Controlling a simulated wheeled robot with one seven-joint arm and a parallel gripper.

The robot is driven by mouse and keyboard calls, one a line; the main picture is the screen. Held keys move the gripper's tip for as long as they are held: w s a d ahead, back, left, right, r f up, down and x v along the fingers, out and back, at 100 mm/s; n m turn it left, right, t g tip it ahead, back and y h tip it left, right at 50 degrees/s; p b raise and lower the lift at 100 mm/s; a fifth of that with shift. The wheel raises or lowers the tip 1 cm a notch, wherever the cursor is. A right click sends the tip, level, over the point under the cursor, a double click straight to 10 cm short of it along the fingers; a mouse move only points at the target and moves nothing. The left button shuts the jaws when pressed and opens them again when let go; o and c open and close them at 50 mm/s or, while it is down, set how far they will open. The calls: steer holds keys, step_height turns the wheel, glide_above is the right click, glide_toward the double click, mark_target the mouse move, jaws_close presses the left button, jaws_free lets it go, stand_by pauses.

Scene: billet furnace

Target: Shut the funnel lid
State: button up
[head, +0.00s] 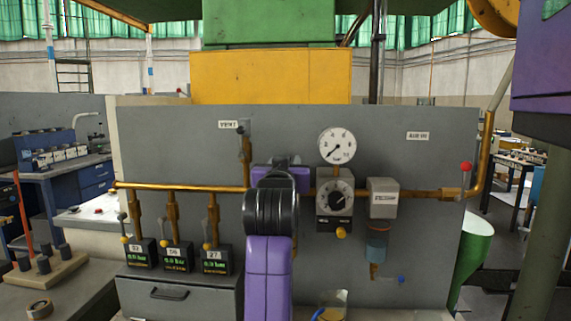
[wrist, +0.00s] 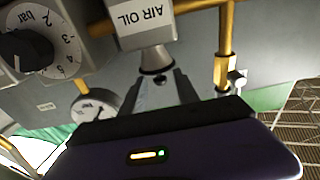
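A green tapered shape (head: 474,245) with a pale upper edge stands at the right end of the grey panel in the head view, partly hidden by it. It may be the funnel, but I cannot make out a lid. In the wrist view, my gripper (wrist: 163,78) has its two grey fingers apart and empty. They point toward the dark round end of the block labelled AIR OIL (wrist: 146,27); I cannot tell whether they touch it. In the head view, my purple arm hides the fingers. The AIR OIL block (head: 382,198) has a blue bowl under it.
A round gauge (head: 337,146) and a black-dial regulator (head: 336,193) sit left of the block. A brass pipe (head: 425,193) runs along the panel to a red-knobbed lever (head: 466,167). Three small valve boxes (head: 178,256) are at left.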

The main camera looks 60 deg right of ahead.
steer(key=v, duration=0.7)
steer(key=shift+a+b, duration=0.35)
steer(key=shift+a, duration=0.05)
steer(key=shift+s, duration=0.1)
